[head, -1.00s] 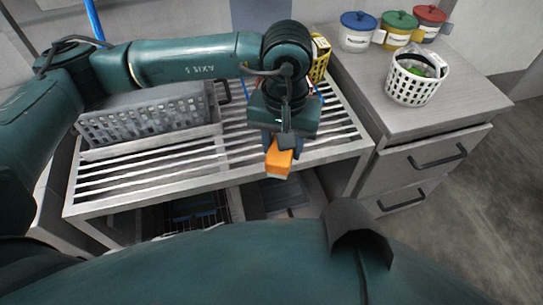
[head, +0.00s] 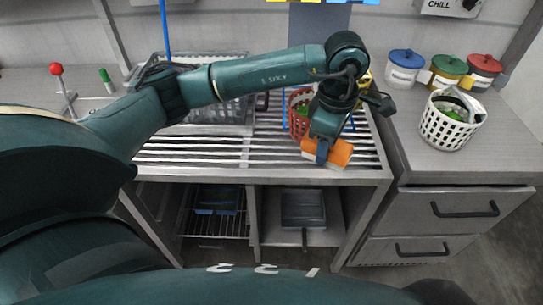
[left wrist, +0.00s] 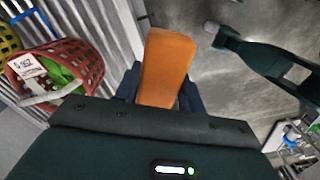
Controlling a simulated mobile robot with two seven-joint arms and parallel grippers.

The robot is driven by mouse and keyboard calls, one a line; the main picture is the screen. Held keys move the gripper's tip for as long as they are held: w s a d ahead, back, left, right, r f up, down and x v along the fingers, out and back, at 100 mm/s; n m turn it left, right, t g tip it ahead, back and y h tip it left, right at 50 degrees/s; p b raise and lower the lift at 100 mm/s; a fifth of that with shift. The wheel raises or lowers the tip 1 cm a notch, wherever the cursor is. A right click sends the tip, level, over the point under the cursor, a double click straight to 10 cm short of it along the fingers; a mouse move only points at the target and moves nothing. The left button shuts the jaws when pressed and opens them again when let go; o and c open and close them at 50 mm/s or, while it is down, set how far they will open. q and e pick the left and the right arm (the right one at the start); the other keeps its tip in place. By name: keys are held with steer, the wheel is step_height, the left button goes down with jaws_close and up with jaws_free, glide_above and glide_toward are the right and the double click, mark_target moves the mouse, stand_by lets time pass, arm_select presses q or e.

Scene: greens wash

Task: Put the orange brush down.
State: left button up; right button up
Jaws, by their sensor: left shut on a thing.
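The orange brush (head: 338,153) is in my left gripper (head: 322,150), near the front right of the slatted rack (head: 250,172) in the head view. In the left wrist view the brush's orange block (left wrist: 167,66) shows between the two dark fingers (left wrist: 160,90), which are shut on it. The head view does not clearly show whether the brush touches the slats; its near side lies close to the rack's front edge. My right gripper does not show.
A red basket (head: 299,106) with greens stands just behind the gripper. A grey crate (head: 222,108) is at the rack's back. A white basket (head: 447,122) and several lidded tubs, one blue-lidded (head: 405,58), stand on the right counter (head: 420,155). The front left slats are clear.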

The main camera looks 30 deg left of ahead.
arm_select(q)
steer(key=w+a+f+n, duration=0.2)
steer(key=w+a+n, duration=0.1)
steer(key=a+n, duration=1.65)
steer(key=d+f+n, duration=0.2)
steer(key=f+n, duration=0.1)
steer(key=d+f+n, duration=0.1)
steer(key=f, duration=0.1)
steer(key=shift+w+d+f, duration=0.1)
steer(key=shift+d+f, duration=0.05)
steer(key=shift+d, duration=0.25)
steer(key=shift+f, duration=0.6)
step_height(320, 180, down, 3)
steer(key=shift+f, duration=0.1)
steer(key=shift+f, duration=0.1)
steer(key=shift+f, duration=0.1)
steer(key=o, duration=0.9)
